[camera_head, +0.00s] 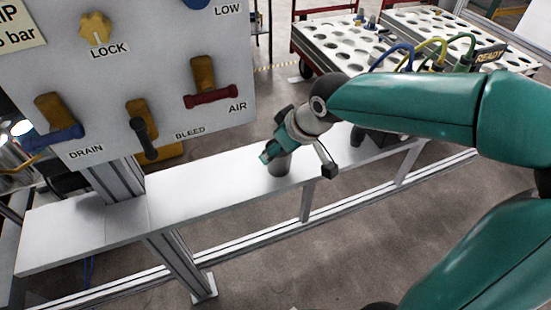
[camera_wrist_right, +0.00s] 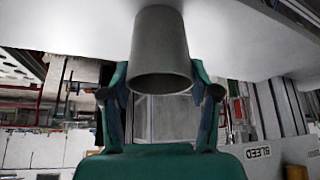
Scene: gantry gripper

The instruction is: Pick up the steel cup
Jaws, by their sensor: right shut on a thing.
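The steel cup (camera_head: 279,165) is a plain grey cylinder at the pale shelf (camera_head: 215,195), in the middle of the head view. My right gripper (camera_head: 282,148) reaches it from the upper right and partly hides it. In the right wrist view the cup (camera_wrist_right: 161,55) fills the upper middle, its rim towards the camera. The fingers of my right gripper (camera_wrist_right: 161,88) are on both sides of the cup, shut on it. I cannot tell whether the cup's base touches the shelf. My left gripper is not in view.
A grey panel (camera_head: 120,80) with knobs and levers stands at the left, close to the cup. A dark object (camera_head: 375,138) is further right along the shelf. White perforated tables (camera_head: 350,45) stand behind. The shelf left of the cup is clear.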

